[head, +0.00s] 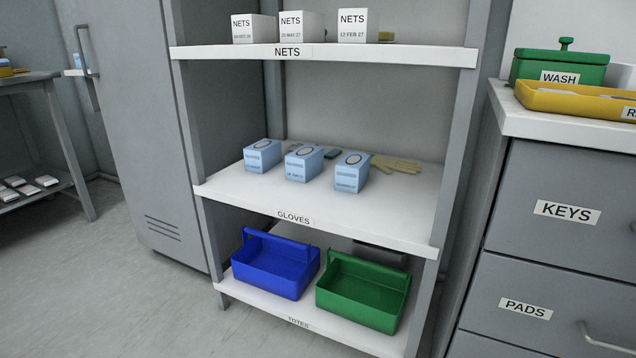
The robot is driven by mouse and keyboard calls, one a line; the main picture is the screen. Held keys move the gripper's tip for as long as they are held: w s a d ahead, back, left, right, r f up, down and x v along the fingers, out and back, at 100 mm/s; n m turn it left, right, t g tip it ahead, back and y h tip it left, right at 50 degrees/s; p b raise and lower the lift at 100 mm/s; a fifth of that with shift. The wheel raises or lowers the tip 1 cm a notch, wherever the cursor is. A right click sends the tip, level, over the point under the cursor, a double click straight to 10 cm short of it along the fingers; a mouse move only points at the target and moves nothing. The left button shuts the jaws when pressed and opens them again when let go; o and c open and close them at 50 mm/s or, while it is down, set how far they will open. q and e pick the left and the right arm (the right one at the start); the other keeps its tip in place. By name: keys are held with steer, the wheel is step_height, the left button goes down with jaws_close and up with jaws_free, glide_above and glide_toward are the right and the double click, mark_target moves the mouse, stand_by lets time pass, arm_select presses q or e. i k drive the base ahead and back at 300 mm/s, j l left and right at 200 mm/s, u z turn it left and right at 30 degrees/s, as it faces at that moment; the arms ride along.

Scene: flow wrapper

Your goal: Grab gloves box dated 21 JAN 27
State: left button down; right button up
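Three light blue gloves boxes stand in a row on the middle shelf (390,218), which is labelled GLOVES. They are the left box (262,156), the middle box (303,164) and the right box (350,173). Each has an oval on top and small print on its front. The dates are too small to read surely, so I cannot tell which box says 21 JAN 27. Neither of my grippers is in view.
Loose tan gloves (396,164) lie right of the boxes. The NETS shelf (420,56) above carries three white boxes. Below, a blue tote (275,264) and a green tote (362,291) stand on the TOTES shelf. Drawers (560,240) stand at right, a locker (140,120) at left.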

mark_target(260, 156)
steer(key=i+j, duration=0.6)
steer(key=i, duration=0.15)
steer(key=i+j, duration=0.6)
steer(key=i, duration=0.15)
steer(key=i+j, duration=0.65)
steer(key=i+u, duration=0.05)
steer(key=i, duration=0.05)
